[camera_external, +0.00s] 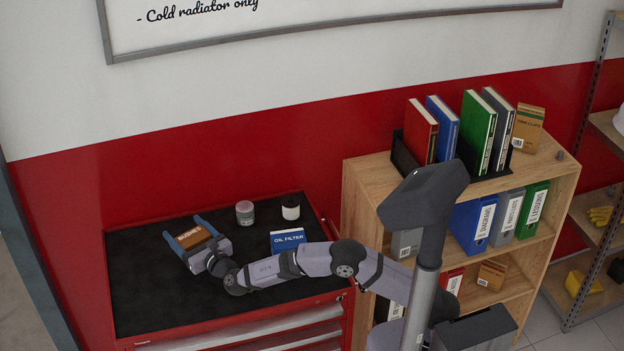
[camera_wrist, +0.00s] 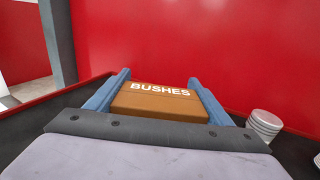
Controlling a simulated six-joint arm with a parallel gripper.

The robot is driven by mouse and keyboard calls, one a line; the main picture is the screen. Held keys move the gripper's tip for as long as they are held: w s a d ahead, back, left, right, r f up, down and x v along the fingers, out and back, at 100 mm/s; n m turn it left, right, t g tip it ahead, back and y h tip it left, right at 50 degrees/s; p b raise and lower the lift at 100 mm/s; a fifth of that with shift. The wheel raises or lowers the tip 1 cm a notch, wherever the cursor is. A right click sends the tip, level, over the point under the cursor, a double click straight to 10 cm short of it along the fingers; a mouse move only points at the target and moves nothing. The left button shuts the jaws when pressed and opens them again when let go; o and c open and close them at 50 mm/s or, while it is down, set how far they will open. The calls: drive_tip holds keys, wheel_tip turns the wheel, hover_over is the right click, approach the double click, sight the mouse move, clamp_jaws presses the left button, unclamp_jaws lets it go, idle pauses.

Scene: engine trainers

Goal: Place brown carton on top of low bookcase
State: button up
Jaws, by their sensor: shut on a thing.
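The brown carton (camera_external: 194,238), labelled "BUSHES", is at the left of the red tool cabinet's black top (camera_external: 160,299). My gripper (camera_external: 187,230) is shut on it, with one blue-grey finger on each side. In the wrist view the carton (camera_wrist: 157,103) sits between the two fingers of my gripper (camera_wrist: 158,92). I cannot tell whether the carton touches the black top. The low wooden bookcase (camera_external: 372,174) stands to the right of the cabinet. Its top holds books at the middle and back, and part of its front is hidden by my arm.
A blue "OIL FILTER" box (camera_external: 288,240), a grey tin (camera_external: 245,213) and a white-lidded jar (camera_external: 290,207) stand on the cabinet top right of the carton. On the bookcase, books (camera_external: 480,128) stand in black bookends beside another brown carton (camera_external: 528,128). Its front left top is partly bare.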

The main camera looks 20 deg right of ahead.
drive_tip(key=shift+f, duration=0.45)
drive_tip(key=shift+f, duration=0.1)
drive_tip(key=shift+f+p, duration=0.45)
drive_tip(key=shift+f, duration=1.3)
drive_tip(key=shift+f, duration=0.2)
drive_tip(key=o, duration=1.3)
